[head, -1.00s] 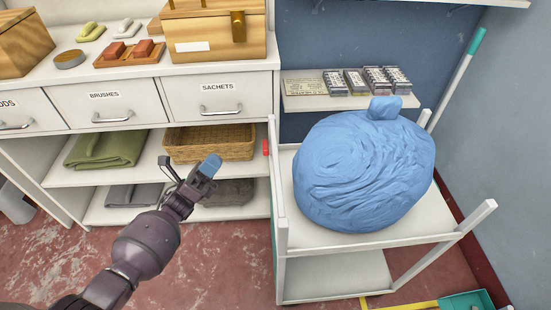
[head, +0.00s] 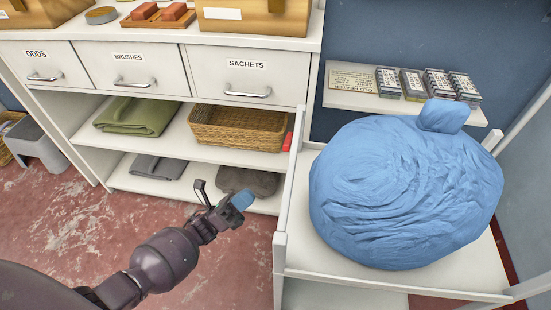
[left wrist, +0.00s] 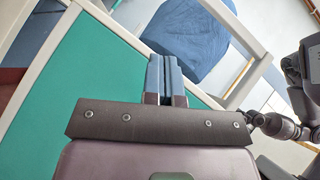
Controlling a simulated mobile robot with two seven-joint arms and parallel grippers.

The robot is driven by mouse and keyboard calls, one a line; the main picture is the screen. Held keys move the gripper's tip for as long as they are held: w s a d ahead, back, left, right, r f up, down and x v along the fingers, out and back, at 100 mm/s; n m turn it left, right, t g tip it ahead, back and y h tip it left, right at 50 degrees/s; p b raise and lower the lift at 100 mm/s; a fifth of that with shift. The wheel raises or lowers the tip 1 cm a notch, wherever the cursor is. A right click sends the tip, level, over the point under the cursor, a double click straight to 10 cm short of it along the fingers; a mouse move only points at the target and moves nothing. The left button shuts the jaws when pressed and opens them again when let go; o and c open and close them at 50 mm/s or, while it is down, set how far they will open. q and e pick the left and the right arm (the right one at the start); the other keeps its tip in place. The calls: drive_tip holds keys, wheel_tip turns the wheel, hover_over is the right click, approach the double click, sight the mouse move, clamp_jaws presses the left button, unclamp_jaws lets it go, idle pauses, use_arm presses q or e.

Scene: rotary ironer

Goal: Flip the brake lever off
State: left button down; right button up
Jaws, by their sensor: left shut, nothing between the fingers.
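A small red piece (head: 287,142) shows beside the white trolley's (head: 281,240) left post in the head view; I cannot tell whether it is the brake lever. No other lever is clear. My left gripper (head: 241,200), with blue fingertips, is shut and empty. In the head view it appears left of the trolley, in front of the low shelves, apart from the red piece. In the left wrist view its fingers (left wrist: 165,78) are together, with a blue bundle (left wrist: 190,40) beyond them. My right gripper does not show.
The large blue bundle (head: 400,190) fills the trolley top. Behind stand shelves with a wicker basket (head: 238,128), green cloth (head: 135,116) and drawers (head: 245,76). A grey stool (head: 38,145) is at the left. Red floor (head: 60,230) is open at lower left.

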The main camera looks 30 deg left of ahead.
sight(288, 141)
use_arm(q)
drive_tip(key=a+r+p+x, duration=0.1)
drive_tip(key=a+x, duration=0.1)
drive_tip(key=x, duration=1)
drive_tip(key=shift+w+d+r, duration=0.2)
drive_tip(key=shift+w+r, duration=0.25)
drive_tip(key=shift+r, duration=0.1)
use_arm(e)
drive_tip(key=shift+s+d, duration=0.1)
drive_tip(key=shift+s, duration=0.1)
